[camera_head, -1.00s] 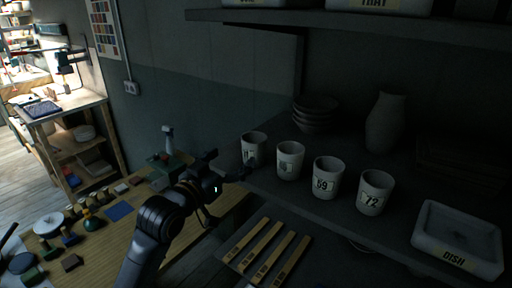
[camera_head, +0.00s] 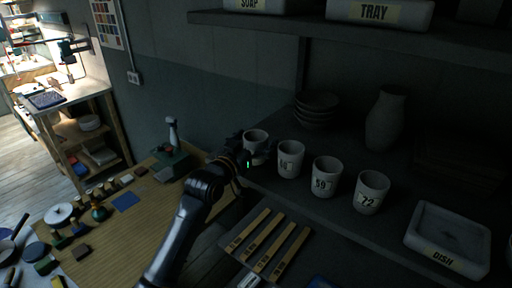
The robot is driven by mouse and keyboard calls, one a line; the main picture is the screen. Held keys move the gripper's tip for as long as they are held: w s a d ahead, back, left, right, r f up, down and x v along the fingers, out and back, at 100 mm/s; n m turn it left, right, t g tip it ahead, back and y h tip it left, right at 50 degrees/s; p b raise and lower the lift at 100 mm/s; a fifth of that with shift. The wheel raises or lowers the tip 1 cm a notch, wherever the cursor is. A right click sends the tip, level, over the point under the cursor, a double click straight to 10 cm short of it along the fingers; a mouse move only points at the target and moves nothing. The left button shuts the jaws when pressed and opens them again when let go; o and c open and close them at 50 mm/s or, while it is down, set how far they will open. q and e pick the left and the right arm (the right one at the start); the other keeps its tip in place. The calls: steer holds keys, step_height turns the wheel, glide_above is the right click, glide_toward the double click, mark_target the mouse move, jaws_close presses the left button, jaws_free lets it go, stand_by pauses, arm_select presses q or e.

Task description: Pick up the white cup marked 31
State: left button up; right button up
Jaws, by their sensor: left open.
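Several white cups stand in a row on the dark shelf. The leftmost cup (camera_head: 256,137) is partly hidden behind my left gripper (camera_head: 262,153), so its mark cannot be read now. My left gripper is open, its fingers in front of and at the cup's near side; I cannot tell whether they touch it. The second cup (camera_head: 290,160) has a mark too dim to read. The third cup (camera_head: 325,178) appears marked 59, and the fourth cup (camera_head: 370,193) is marked 72. No readable 31 shows. My right gripper is not in view.
A dish tray (camera_head: 447,238) sits right of the cups. Stacked bowls (camera_head: 316,110) and a vase (camera_head: 386,118) stand behind them. Labelled wooden strips (camera_head: 268,243) lie below the shelf. An upper shelf (camera_head: 340,27) overhangs. The workbench (camera_head: 120,235) holds small items.

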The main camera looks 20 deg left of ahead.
arm_select(q)
steer(key=c, duration=1.3)
steer(key=shift+c, duration=0.4)
steer(key=shift+r, duration=0.2)
